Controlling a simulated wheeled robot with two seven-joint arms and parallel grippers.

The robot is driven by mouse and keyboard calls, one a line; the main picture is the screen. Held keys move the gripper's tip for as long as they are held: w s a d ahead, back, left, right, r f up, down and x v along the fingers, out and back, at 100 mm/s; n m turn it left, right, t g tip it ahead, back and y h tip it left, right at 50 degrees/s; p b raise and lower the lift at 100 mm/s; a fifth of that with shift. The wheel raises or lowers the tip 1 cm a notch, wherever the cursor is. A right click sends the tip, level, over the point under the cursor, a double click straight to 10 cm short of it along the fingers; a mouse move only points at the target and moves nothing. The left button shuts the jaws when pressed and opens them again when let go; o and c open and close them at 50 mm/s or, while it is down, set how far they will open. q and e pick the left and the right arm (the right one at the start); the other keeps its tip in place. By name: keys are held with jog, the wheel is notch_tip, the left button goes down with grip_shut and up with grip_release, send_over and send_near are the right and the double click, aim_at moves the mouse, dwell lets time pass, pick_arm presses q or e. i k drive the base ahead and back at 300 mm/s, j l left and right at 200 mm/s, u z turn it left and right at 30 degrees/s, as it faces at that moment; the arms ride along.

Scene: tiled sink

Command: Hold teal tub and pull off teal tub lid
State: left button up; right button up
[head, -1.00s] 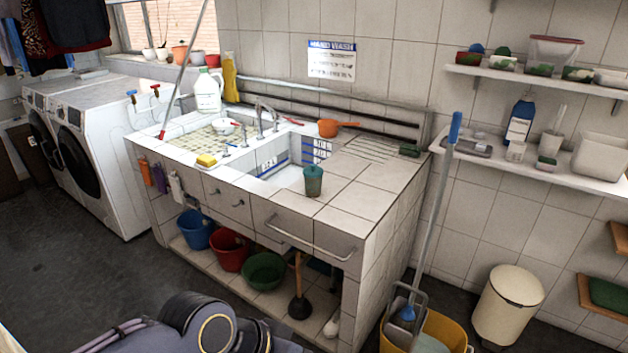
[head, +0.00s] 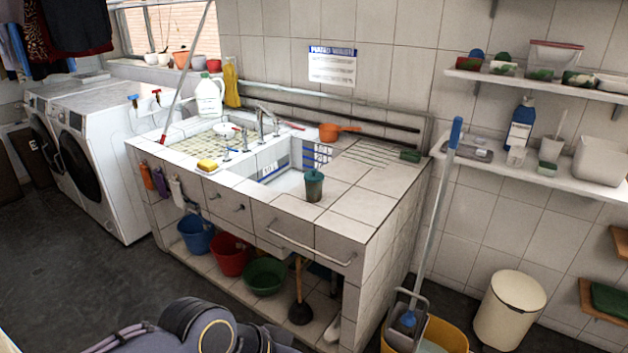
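The teal tub (head: 313,189) stands upright on the tiled counter, just right of the sink basin and near the front edge. Its lid (head: 314,175) sits on top, with a small part sticking up above it. Neither of my grippers shows in the head view. Only a dark part of my own arm shows at the bottom, well short of the tub. Nothing touches the tub.
The sink basin (head: 284,172) lies left of the tub. A mop handle (head: 440,200) rises right of the counter. The counter right of the tub is clear.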

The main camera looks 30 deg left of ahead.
aim_at(313, 177)
jog(key=i+j+z, duration=0.1)
jog(key=j, duration=0.45)
jog(key=i+j, duration=0.25)
jog(key=j, duration=0.35)
jog(key=i+j+z, duration=0.15)
jog(key=j, duration=0.4)
jog(key=i+j+z, duration=0.1)
jog(key=j, duration=0.5)
jog(key=i+j+z, duration=0.1)
jog(key=j, duration=0.5)
jog(key=i+j, duration=0.2)
jog(key=j, duration=0.4)
jog(key=i+j+z, duration=0.15)
jog(key=j, duration=0.5)
jog(key=k+l, duration=0.05)
